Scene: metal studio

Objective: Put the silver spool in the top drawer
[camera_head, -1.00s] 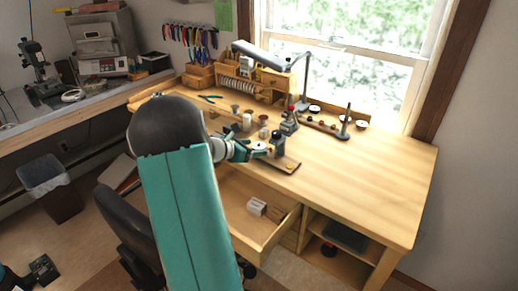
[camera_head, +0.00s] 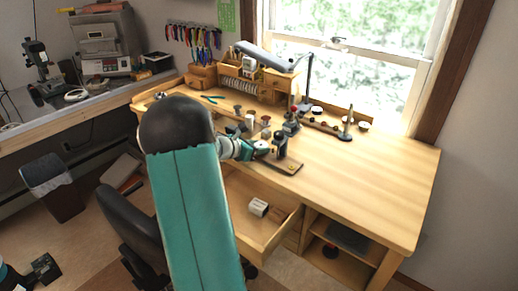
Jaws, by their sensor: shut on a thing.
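My gripper (camera_head: 262,149) is above the workbench top, near its front edge. It is shut on a small pale, silvery thing, which looks like the silver spool (camera_head: 261,144); the fingers hide much of it. The top drawer (camera_head: 262,242) is pulled out below the bench's front edge, down and to the right of my arm. Its inside shows a white block-like thing (camera_head: 258,207) and a brown one beside it. My arm hides the drawer's left part.
A dark bottle-like thing (camera_head: 280,143) stands on a board (camera_head: 289,166) just right of my gripper. Several small spool-like items stand behind it. The wooden bench top (camera_head: 375,180) is clear on the right. A dark chair (camera_head: 128,215) stands at left.

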